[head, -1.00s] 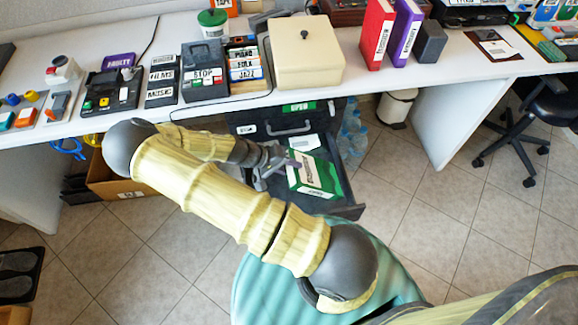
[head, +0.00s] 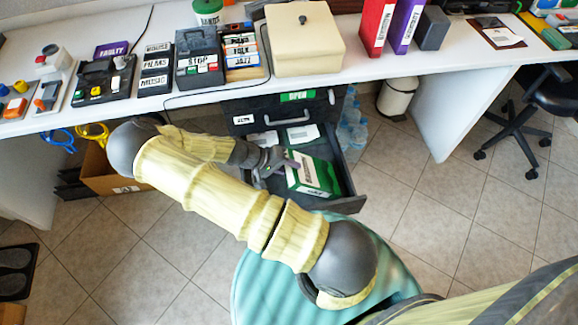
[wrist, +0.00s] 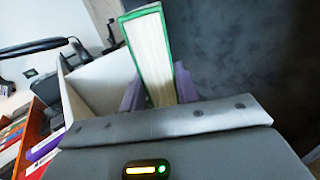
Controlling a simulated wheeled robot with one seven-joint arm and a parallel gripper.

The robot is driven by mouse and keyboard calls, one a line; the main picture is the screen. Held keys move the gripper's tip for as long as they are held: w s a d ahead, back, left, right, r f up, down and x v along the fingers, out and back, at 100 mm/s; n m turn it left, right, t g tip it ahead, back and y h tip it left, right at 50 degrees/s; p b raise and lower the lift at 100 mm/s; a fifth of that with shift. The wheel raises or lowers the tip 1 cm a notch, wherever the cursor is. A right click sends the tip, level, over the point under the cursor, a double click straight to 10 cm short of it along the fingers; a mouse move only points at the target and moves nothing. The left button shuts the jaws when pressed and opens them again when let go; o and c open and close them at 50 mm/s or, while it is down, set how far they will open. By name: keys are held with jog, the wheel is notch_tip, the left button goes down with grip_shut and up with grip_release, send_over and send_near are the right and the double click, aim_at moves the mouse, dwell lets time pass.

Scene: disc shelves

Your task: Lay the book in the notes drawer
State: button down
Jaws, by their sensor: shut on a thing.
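The book (head: 313,176) has a green cover with a white label. It is over or inside the open drawer (head: 352,203) under the desk; whether it touches the drawer floor I cannot tell. My gripper (head: 288,166) reaches in from the left and is shut on one edge of the book. In the wrist view the book (wrist: 149,55) shows its white page edges and green cover between the purple fingers of my gripper (wrist: 157,93). The drawer's label is not readable, so I cannot tell that it is the notes drawer.
A shut drawer with a green "open" label (head: 297,96) is above the open one. White cards (head: 303,134) lie at the back of the open drawer. A cardboard box (head: 108,178) stands left, water bottles (head: 351,132) and a white bin (head: 397,97) right.

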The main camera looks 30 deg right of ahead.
jog(key=c, duration=1)
grip_release()
jog(key=shift+o, duration=0.2)
jog(key=p+v, duration=0.2)
jog(key=v, duration=1.5)
jog(key=shift+a+p, duration=0.25)
jog(key=shift+p, duration=0.05)
jog(key=shift+w+d+r, duration=0.1)
jog(key=shift+r, duration=0.05)
